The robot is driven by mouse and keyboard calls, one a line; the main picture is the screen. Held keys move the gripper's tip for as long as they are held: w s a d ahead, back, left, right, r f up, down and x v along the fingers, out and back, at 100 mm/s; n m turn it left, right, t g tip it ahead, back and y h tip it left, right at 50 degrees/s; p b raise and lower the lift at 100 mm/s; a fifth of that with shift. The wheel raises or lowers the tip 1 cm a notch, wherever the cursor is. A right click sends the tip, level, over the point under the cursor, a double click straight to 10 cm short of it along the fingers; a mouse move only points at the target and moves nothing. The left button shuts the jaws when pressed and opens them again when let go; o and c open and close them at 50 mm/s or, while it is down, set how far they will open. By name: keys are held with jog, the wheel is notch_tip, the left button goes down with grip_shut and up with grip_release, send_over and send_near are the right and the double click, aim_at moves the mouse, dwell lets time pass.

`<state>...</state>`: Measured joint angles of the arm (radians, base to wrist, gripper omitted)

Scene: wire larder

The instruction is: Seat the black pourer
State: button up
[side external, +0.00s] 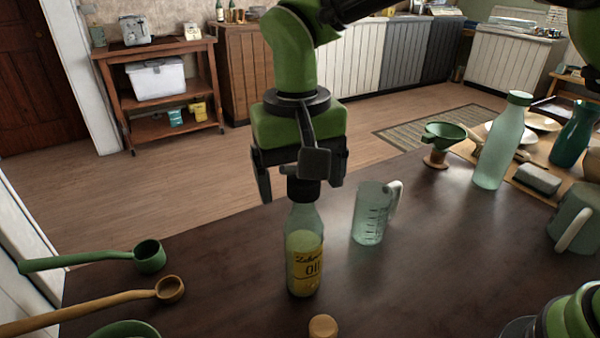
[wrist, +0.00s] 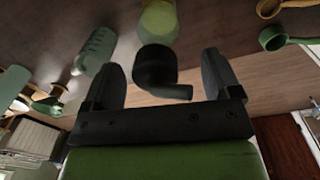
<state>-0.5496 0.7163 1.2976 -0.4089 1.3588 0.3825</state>
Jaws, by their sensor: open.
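The oil bottle (side external: 304,262), clear with a yellow label, stands upright on the dark table. The black pourer (side external: 303,190) sits upright on top of its neck; how deep it is in the neck I cannot tell. My gripper (side external: 301,187) is open above the bottle, its fingers on either side of the pourer. In the wrist view the pourer (wrist: 154,66) shows between the two spread fingers, with gaps on both sides and its spout toward the lower right. The yellowish bottle (wrist: 159,20) shows beyond it.
A measuring jug (side external: 371,214) stands close right of the bottle, and a tan stopper (side external: 322,326) lies in front. A green ladle (side external: 149,257) and a wooden ladle (side external: 169,290) are at left. A green funnel (side external: 443,133) and a tall bottle (side external: 501,145) stand at right.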

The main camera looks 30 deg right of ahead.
notch_tip(320, 180, up, 10)
jog(key=shift+a+f, duration=0.1)
jog(key=shift+a, duration=0.05)
jog(key=shift+d+r, duration=0.35)
jog(key=s+d+r+t+y, duration=0.3)
jog(key=s+d+r+t, duration=0.15)
jog(key=s+d, duration=0.75)
jog(key=s+d+f+m+t, duration=0.1)
jog(key=s+d+f+t, duration=0.1)
jog(key=s, duration=0.4)
jog(key=shift+d+f+m+t+h, duration=0.35)
jog(key=shift+d+f, duration=0.5)
jog(key=shift+d, duration=0.3)
